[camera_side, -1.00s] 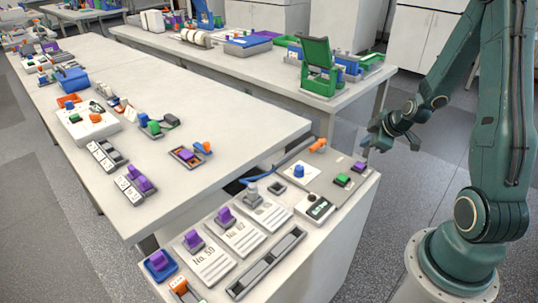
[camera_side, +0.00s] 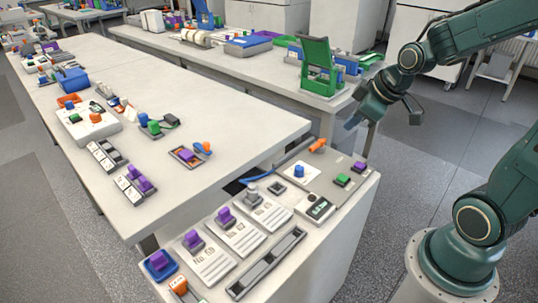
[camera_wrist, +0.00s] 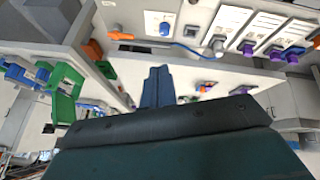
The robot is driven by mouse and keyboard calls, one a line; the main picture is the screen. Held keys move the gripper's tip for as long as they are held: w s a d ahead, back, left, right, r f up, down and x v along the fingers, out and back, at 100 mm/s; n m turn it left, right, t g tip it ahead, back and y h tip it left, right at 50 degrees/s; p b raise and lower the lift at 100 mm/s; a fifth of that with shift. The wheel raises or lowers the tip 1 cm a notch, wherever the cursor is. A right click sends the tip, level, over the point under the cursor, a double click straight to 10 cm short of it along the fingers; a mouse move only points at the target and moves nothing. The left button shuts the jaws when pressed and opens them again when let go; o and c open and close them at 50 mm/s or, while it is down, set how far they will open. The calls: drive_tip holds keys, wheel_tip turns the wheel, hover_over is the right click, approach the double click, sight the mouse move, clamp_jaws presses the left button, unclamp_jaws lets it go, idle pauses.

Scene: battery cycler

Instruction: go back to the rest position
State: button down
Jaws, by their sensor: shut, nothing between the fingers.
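My gripper (camera_side: 352,121) hangs in the air over the aisle, to the right of the benches and beyond the front bench's far right corner. Its fingers point down and to the left. In the wrist view the two blue-grey fingers (camera_wrist: 158,86) are pressed together with nothing between them. My gripper touches no bench and no object in the side view.
The cycler panel (camera_side: 318,178) at the front bench's end carries a blue knob (camera_side: 299,171), green and purple buttons, and an orange piece (camera_side: 318,146). A green press-like fixture (camera_side: 318,68) stands on the back bench, left of my gripper. Floor around my base is clear.

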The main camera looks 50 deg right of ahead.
drive_tip(key=s+a+r+m, duration=0.1)
drive_tip(key=s+a+r, duration=0.2)
drive_tip(key=s, duration=0.3)
drive_tip(key=s+a+r+m, duration=0.2)
drive_tip(key=s+a+r, duration=0.2)
drive_tip(key=s+a, duration=0.2)
drive_tip(key=shift+s+a+r+m+g+y, duration=0.25)
drive_tip(key=shift+s+r+m+g+y, duration=0.05)
drive_tip(key=shift+s+y, duration=0.15)
